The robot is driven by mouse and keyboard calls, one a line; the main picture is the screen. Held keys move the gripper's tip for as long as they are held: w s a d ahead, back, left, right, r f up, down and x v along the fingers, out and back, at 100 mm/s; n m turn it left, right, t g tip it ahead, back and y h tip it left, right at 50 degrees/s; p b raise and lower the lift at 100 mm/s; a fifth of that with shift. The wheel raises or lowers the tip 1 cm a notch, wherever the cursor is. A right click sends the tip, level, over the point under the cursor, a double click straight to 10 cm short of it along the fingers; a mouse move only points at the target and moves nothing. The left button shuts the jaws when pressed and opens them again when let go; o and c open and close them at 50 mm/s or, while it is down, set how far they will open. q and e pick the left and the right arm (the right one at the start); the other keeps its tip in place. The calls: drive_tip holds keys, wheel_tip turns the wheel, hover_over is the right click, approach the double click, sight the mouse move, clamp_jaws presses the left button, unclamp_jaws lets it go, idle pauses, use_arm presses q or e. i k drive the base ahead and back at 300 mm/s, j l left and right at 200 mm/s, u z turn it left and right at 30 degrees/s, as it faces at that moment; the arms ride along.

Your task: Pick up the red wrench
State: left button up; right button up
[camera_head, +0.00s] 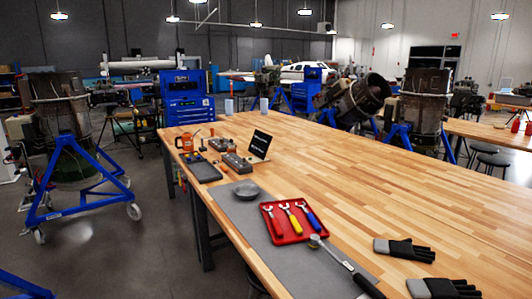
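The red wrench (274,223) lies in a red tray (289,240) on the near part of the wooden workbench. It is the leftmost of three wrenches in the tray. A yellow-handled wrench (293,220) lies in the middle and a blue-handled wrench (312,217) lies at the right. The three are side by side and apart. Neither of my grippers is in the head view.
A long tool with a round head (315,240) lies beside the tray's near right corner. Gloves (404,249) lie at the right. A grey round dish (246,190) and a laptop (260,145) are farther back.

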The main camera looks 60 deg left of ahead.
sight(277, 227)
drive_tip(key=j+u, duration=0.1)
drive_tip(key=u, duration=0.35)
drive_tip(key=i+j+u, duration=0.1)
drive_tip(key=j+u, duration=0.15)
drive_tip(key=i+j+u, duration=0.2)
drive_tip(key=j, duration=0.25)
drive_tip(key=i+j+u, duration=0.1)
drive_tip(key=j+u, duration=0.15)
drive_tip(key=i+j, duration=0.3)
drive_tip(key=j, duration=0.2)
drive_tip(key=i+j+u, duration=0.1)
drive_tip(key=i+j, duration=0.15)
drive_tip(key=j, duration=0.3)
drive_tip(key=i+j, duration=0.3)
drive_tip(key=j, duration=0.2)
drive_tip(key=i+j+u, duration=0.1)
drive_tip(key=i+j, duration=0.2)
drive_tip(key=j, duration=0.2)
